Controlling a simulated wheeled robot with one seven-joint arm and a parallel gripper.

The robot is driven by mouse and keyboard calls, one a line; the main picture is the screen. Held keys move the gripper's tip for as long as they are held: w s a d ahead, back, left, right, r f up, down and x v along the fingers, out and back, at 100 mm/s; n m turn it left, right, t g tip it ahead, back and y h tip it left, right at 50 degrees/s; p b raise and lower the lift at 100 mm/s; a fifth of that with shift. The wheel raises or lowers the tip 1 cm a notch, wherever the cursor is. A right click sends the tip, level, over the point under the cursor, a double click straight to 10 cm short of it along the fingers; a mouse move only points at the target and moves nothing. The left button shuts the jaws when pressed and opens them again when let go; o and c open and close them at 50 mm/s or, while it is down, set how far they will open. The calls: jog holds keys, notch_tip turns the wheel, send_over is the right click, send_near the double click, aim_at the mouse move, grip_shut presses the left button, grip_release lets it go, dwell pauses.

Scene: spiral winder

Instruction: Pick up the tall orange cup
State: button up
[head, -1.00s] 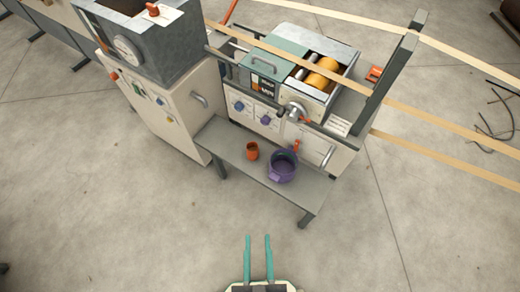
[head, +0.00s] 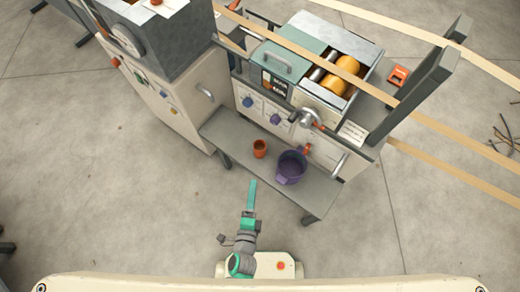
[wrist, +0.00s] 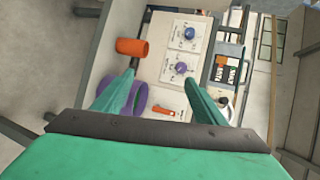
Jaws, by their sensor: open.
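The orange cup (head: 260,148) stands upright on the grey bench shelf (head: 229,139) in front of the machine. It also shows in the wrist view (wrist: 132,47), turned sideways by the camera's roll, ahead of the fingers and left of the middle. My gripper (head: 252,183) is just short of the shelf's front edge in the head view, below the cup in the picture and apart from it. In the wrist view the two green fingers (wrist: 163,85) are spread with nothing between them.
A purple pot (head: 291,167) stands on the shelf just right of the cup and partly behind my left finger in the wrist view. The machine's panel with knobs (head: 262,110) rises behind the shelf. The floor in front is clear.

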jog(key=w+f+m+g, duration=0.1)
jog(key=w+f+m, duration=1)
jog(key=w+m, duration=0.1)
jog(key=m, duration=0.6)
send_near(261, 145)
jog(key=shift+h, duration=0.3)
jog(key=x, duration=0.4)
jog(key=shift+w+a+f, duration=0.2)
jog(key=shift+a+f, duration=0.1)
jog(key=shift+a, duration=0.05)
jog(key=shift+g, duration=0.3)
jog(key=shift+x, duration=3.1)
jog(key=shift+d+r, duration=0.1)
jog(key=c, duration=1.2)
